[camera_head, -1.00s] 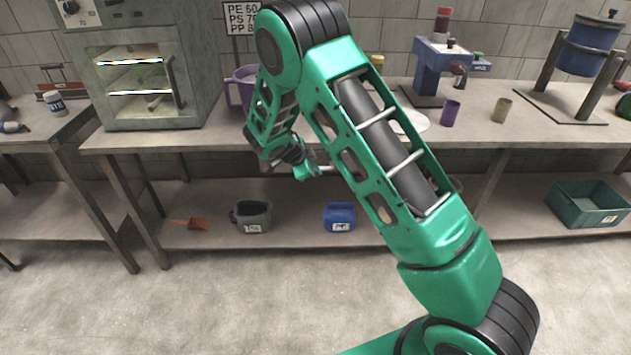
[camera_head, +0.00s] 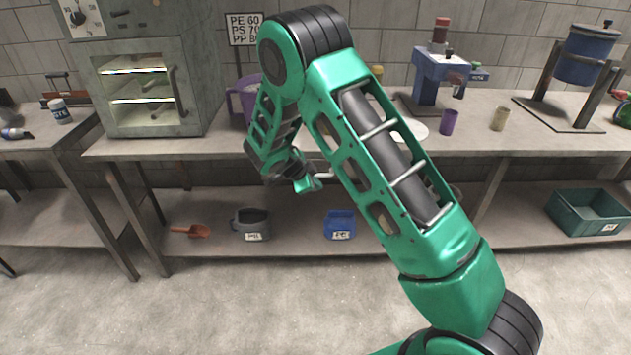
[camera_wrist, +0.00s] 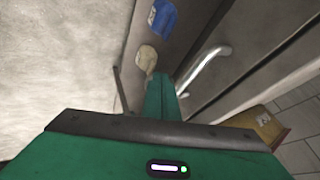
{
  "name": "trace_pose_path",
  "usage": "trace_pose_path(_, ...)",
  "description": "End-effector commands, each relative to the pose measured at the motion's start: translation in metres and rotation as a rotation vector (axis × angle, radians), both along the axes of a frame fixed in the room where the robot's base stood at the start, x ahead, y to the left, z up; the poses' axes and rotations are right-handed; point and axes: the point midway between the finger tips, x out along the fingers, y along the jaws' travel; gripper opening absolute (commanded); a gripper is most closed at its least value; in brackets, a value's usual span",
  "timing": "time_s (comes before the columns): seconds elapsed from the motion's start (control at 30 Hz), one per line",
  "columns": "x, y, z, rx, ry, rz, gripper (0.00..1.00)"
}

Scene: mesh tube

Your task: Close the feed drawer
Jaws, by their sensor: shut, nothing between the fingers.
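The feed drawer is mostly hidden behind my arm in the head view, so how far it stands open cannot be told. A curved silver handle (camera_wrist: 205,68) shows in the wrist view on a grey front, just right of my gripper (camera_wrist: 158,88). In the head view a short piece of pale metal under the table edge (camera_head: 326,170) may be the same handle. My green gripper (camera_head: 310,185) is shut and empty, below the tabletop and close to that handle. Whether it touches the handle or the drawer front cannot be told.
The workbench (camera_head: 240,147) carries an oven (camera_head: 150,85), a purple container (camera_head: 243,98) and a blue machine (camera_head: 430,80). The shelf below holds an orange scoop (camera_head: 192,231), a grey jug (camera_head: 251,224), a blue jug (camera_head: 340,225) and a green crate (camera_head: 588,212). The floor in front is clear.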

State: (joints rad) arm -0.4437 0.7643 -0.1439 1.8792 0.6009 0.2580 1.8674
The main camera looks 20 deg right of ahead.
Motion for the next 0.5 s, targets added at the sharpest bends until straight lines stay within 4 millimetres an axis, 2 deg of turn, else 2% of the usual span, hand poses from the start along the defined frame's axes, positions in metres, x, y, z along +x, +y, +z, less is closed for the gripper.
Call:
trace_pose_path(0.1,-0.010,0.016,0.017,0.003,-0.001,0.006,0.00)
trace_pose_path(0.3,-0.025,0.037,0.047,0.002,0.001,0.003,0.00)
trace_pose_path(0.5,-0.035,0.051,0.068,0.001,0.003,0.001,0.00)
